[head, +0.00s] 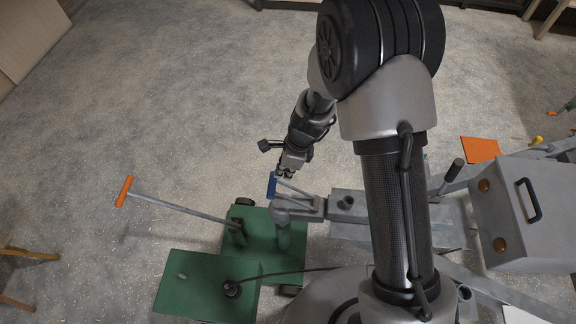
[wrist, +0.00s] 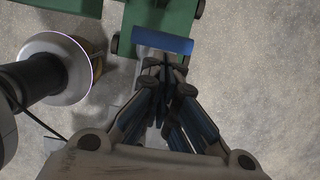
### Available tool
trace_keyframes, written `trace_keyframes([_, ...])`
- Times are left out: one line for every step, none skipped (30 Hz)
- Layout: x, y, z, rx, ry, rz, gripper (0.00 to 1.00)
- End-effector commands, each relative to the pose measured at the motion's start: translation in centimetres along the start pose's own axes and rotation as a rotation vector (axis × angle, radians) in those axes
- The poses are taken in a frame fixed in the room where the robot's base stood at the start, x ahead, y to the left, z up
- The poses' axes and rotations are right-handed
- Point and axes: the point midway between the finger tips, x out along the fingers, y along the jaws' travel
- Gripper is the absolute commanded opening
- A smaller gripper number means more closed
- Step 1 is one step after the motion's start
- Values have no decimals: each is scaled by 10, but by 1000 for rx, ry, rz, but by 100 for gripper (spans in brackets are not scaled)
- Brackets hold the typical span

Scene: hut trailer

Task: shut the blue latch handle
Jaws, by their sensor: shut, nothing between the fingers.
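The blue latch handle (head: 271,186) is a short blue grip at the end of a grey lever, above the grey coupling (head: 300,208). In the wrist view the blue handle (wrist: 162,44) lies crosswise just beyond my fingertips. My gripper (head: 284,175) is shut and empty, beside the handle on its right in the head view. In the wrist view my gripper (wrist: 165,66) points at the handle and its fingers cover part of the lever. I cannot tell whether the fingertips touch the handle.
A green wheeled cart (head: 262,240) stands below the coupling, with an orange-tipped pull bar (head: 170,206) reaching left. A grey trailer frame with a grey box (head: 530,210) is at the right. Speckled floor (head: 150,100) is clear at upper left.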

Motion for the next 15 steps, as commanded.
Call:
trace_keyframes([15, 1, -1, 0, 0, 2, 0])
trace_keyframes([21, 1, -1, 0, 1, 2, 0])
trace_keyframes([28, 1, -1, 0, 1, 1, 0])
trace_keyframes([32, 0, -1, 0, 0, 1, 0])
trace_keyframes([36, 0, -1, 0, 0, 0, 0])
trace_keyframes([42, 0, -1, -2, 1, 1, 0])
trace_keyframes([45, 0, -1, -2, 0, 1, 0])
trace_keyframes([48, 0, 0, -2, 0, 1, 0])
trace_keyframes([50, 0, 0, -1, 0, 0, 0])
trace_keyframes([52, 0, 0, -1, 0, 0, 0])
trace_keyframes([54, 0, 0, 0, 0, 0, 0])
trace_keyframes([55, 0, 0, 0, 0, 0, 0])
trace_keyframes([56, 0, 0, 0, 0, 0, 0])
trace_keyframes([56, 0, 0, 0, 0, 0, 0])
trace_keyframes([56, 0, 0, 0, 0, -1, 0])
